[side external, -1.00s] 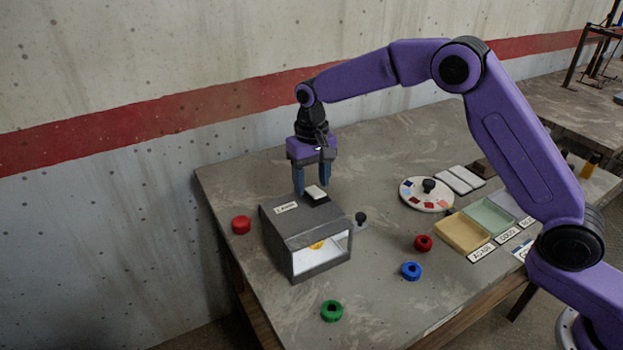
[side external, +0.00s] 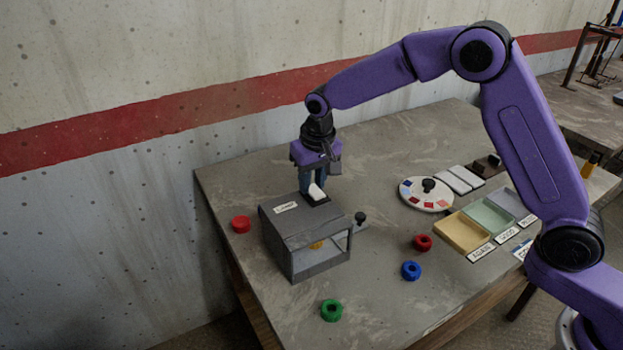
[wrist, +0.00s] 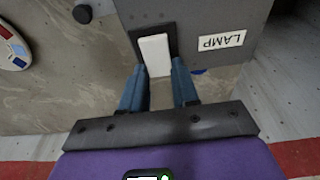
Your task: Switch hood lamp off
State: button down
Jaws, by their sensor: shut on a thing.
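The grey hood (side external: 318,240) stands on the table, with a window at its front and a LAMP label (wrist: 222,41) on its top. Its interior looks dim, with a small yellow thing (side external: 316,245) inside. The white rocker switch (side external: 317,192) sits in a dark frame on top and is tilted, its end by my gripper raised. It also shows in the wrist view (wrist: 155,52). My gripper (wrist: 158,70) points down at the hood's back edge, its blue fingers on either side of the rocker's near end, shut on it.
Red (side external: 241,224), green (side external: 331,310) and blue (side external: 411,270) rings lie around the hood, with a darker red one (side external: 423,242) to the right. A round dial plate (side external: 426,195) and coloured trays (side external: 462,232) stand further right. A black knob (side external: 360,218) is beside the hood.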

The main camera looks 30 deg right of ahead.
jog(key=shift+s+r+t, duration=0.1)
jog(key=shift+s+t, duration=0.15)
jog(key=shift+t, duration=0.85)
jog(key=c, duration=0.8)
grip_release()
jog(key=shift+c, duration=0.2)
jog(key=shift+r, duration=0.1)
jog(key=v, duration=1.7)
jog(key=shift+s+r, duration=0.1)
